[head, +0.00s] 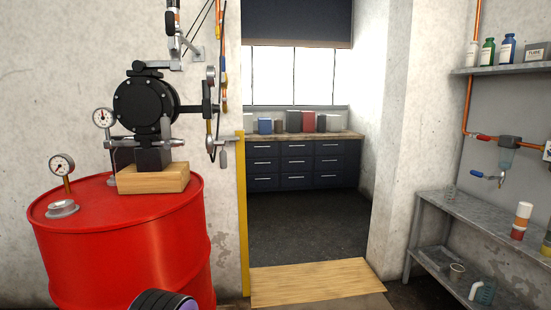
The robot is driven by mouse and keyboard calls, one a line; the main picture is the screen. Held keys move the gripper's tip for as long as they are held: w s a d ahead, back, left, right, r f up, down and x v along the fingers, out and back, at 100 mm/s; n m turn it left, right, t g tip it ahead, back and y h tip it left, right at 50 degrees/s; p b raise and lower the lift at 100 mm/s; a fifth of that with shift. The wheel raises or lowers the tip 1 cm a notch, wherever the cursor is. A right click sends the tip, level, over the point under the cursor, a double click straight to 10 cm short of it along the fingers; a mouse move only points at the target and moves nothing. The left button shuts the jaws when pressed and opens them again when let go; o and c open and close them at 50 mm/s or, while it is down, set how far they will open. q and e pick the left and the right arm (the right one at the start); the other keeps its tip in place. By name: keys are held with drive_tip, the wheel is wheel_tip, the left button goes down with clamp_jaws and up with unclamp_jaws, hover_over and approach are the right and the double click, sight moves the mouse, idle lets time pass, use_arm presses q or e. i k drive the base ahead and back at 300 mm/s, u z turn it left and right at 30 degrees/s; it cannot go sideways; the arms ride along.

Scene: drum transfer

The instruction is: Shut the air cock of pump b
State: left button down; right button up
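A black round pump (145,105) stands on a wooden block (153,178) on top of a red drum (130,240). I cannot read any letter on it, so I cannot tell whether it is pump b. An orange air line (223,65) with fittings hangs at its right; its small levers are too small to read. On the right wall, an orange pipe (464,100) leads to a red-handled fitting (484,137) and a grey unit (508,142). A blue-handled cock (486,175) sits below.
Gauges (61,166) stand on and near the drum. A doorway with a yellow edge (242,220) and wooden threshold (315,282) opens to dark drawers (303,165). A grey bench (480,220) and a bottle shelf (500,69) line the right wall.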

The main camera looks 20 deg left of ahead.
sight(223, 154)
drive_tip(key=z, duration=0.15)
drive_tip(key=i, duration=1)
drive_tip(key=u, duration=0.1)
